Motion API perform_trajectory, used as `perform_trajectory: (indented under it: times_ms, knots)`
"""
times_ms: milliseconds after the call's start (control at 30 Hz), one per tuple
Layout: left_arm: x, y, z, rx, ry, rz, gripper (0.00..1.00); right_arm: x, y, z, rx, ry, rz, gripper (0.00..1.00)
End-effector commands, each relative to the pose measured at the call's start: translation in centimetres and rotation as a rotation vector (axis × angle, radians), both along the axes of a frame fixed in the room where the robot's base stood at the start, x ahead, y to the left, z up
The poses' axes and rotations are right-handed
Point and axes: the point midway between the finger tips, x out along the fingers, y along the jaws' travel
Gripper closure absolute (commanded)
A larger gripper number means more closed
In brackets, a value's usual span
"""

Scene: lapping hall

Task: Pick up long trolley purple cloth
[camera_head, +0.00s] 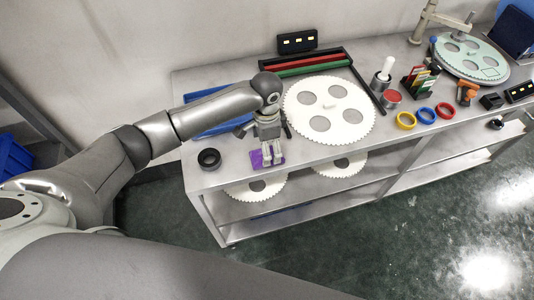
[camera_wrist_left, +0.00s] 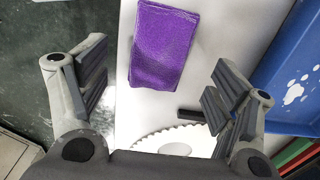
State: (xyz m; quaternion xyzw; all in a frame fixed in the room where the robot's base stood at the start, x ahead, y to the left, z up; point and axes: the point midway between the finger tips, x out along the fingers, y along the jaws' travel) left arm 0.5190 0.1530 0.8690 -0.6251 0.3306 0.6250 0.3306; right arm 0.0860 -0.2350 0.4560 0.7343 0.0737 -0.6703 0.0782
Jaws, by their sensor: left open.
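The purple cloth (camera_wrist_left: 163,45) lies flat and folded on the light metal top of the long trolley (camera_head: 232,172). In the head view the cloth (camera_head: 258,160) is near the trolley's front edge, partly hidden by my left gripper. My left gripper (camera_head: 270,152) hangs above the cloth, with its arm coming from the left. In the left wrist view my left gripper (camera_wrist_left: 152,95) is open, its fingers wide apart, and the cloth lies between and beyond them, apart from both. My right gripper is not in view.
A black ring (camera_head: 209,158) lies left of the cloth. A white toothed disc (camera_head: 328,110) lies to the right, and a blue tray (camera_wrist_left: 297,85) is close to the gripper in the wrist view. Coloured rings (camera_head: 426,116) and a red-topped can (camera_head: 392,97) stand farther right.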

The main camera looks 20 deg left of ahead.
Motion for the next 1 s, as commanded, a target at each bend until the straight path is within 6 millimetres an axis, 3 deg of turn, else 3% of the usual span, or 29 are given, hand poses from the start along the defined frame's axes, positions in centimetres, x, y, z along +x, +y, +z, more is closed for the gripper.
perform_trajectory:
  times_ms: [200,500,900,1000]
  knots:
    - [-0.1,-0.1,-3.1,0.001,0.003,0.001,0.17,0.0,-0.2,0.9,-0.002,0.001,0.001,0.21]
    - [-0.1,-0.1,-3.8,0.001,-0.001,-0.001,0.17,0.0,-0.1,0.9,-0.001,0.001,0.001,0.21]
    - [-0.1,-0.1,-3.7,0.001,-0.001,0.000,0.65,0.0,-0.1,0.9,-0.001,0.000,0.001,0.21]
    - [-0.1,-0.1,-3.7,0.001,-0.001,0.000,0.65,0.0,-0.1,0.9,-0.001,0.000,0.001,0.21]
